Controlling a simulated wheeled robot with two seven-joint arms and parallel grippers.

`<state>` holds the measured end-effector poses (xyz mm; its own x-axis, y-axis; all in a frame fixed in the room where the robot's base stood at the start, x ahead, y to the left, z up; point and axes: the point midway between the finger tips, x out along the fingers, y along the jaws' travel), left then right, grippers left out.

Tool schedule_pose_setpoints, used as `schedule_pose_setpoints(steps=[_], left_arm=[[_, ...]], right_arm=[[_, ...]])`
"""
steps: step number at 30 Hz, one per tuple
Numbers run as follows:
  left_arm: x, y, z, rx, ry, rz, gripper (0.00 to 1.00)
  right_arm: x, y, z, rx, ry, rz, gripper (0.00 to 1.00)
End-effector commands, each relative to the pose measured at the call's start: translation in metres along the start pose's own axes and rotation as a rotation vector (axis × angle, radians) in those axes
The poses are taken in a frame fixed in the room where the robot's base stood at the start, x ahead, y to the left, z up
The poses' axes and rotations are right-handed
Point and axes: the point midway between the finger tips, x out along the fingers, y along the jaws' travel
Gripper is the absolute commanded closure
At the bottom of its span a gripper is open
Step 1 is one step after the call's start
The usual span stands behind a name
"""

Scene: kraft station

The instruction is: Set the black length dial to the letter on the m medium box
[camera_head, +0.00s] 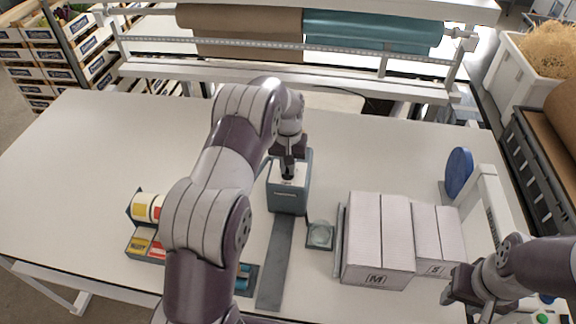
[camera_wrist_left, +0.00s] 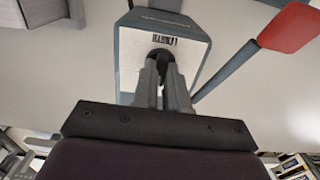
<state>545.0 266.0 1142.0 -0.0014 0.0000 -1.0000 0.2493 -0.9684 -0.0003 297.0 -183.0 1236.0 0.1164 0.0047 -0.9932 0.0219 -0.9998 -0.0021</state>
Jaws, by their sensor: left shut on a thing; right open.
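The dispenser (camera_head: 287,200) is a grey-blue box with a white top plate, standing mid-table. In the left wrist view its white plate (camera_wrist_left: 190,68) carries small dark markings, too small to read. The black length dial (camera_wrist_left: 160,57) is on that plate. My left gripper (camera_head: 287,172) comes down from above and is shut on the dial; its fingers also show in the left wrist view (camera_wrist_left: 163,75) and hide part of it. The M medium box (camera_head: 376,279) is a white carton marked M, right of the dispenser. My right gripper (camera_head: 470,290) is open and empty at the lower right.
Smaller white cartons marked S (camera_head: 436,268) stand right of the M box. A grey strip (camera_head: 274,265) runs forward from the dispenser, beside a small glass-topped item (camera_head: 320,235). Label rolls (camera_head: 146,208) lie left. A blue disc (camera_head: 459,172) stands right. The table's left side is clear.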

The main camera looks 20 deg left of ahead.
Motion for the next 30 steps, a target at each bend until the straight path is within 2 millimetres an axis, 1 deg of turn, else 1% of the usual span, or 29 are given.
schedule_pose_setpoints(steps=[10,11,12,13,22,25,27,29,30], left_arm=[[-0.001,0.000,0.000,-0.003,0.000,0.000,1.00],[-0.001,0.000,0.000,-0.002,0.000,0.000,0.84],[-0.001,0.000,0.000,-0.002,0.000,0.000,0.71],[-0.001,0.000,0.000,-0.002,0.000,0.000,0.62],[-0.001,0.000,0.000,-0.002,0.001,0.000,0.62],[-0.006,0.000,-0.001,-0.002,0.002,0.000,0.62],[-0.015,0.000,-0.001,-0.002,0.005,0.000,0.62],[-0.028,0.000,-0.001,-0.002,0.006,0.001,0.62],[-0.046,0.000,0.000,-0.002,0.002,0.000,0.62]], right_arm=[[0.000,0.000,0.000,0.000,0.000,0.000,0.57],[0.000,0.000,0.000,0.000,0.000,0.000,0.57],[0.000,0.000,0.000,0.000,0.000,0.000,0.57],[0.000,0.000,0.000,0.000,0.000,0.000,0.57],[0.001,0.000,0.000,0.000,0.000,0.000,0.57],[0.006,0.000,0.001,0.000,0.000,0.000,0.57],[0.012,0.000,0.001,0.000,0.000,0.000,0.57],[0.015,0.000,0.002,0.000,0.000,0.000,0.57],[0.000,0.000,0.000,0.000,-0.001,0.000,0.57]])
